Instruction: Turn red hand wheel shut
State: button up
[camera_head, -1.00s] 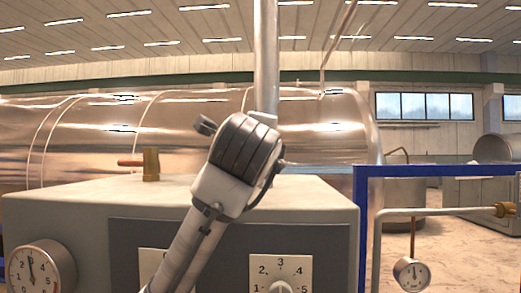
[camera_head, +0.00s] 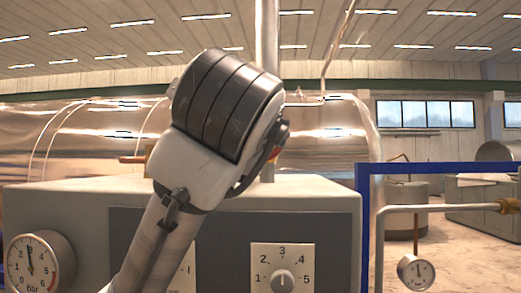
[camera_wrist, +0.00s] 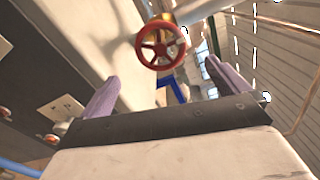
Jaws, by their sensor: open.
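The red hand wheel (camera_wrist: 160,45) shows in the wrist view at the top middle, a spoked ring on a brass-coloured valve body. It lies ahead of my gripper (camera_wrist: 161,72), between the lines of its two purple fingers and apart from them. The fingers are wide apart with nothing between them. In the head view my arm covers most of the area around the wheel; only a small red-orange patch (camera_head: 276,154) shows beside the arm, and I cannot tell if it is the wheel. My gripper is hidden there.
A grey control box with a numbered dial (camera_head: 282,280) and a pressure gauge (camera_head: 38,262) stands in front. A vertical pipe (camera_head: 267,40) rises behind it. A blue frame (camera_head: 440,168) and a small gauge (camera_head: 415,272) are at right. A large shiny tank (camera_head: 60,140) fills the back.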

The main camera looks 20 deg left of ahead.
jog(key=shift+b+v, duration=0.35)
jog(key=shift+v, duration=1.35)
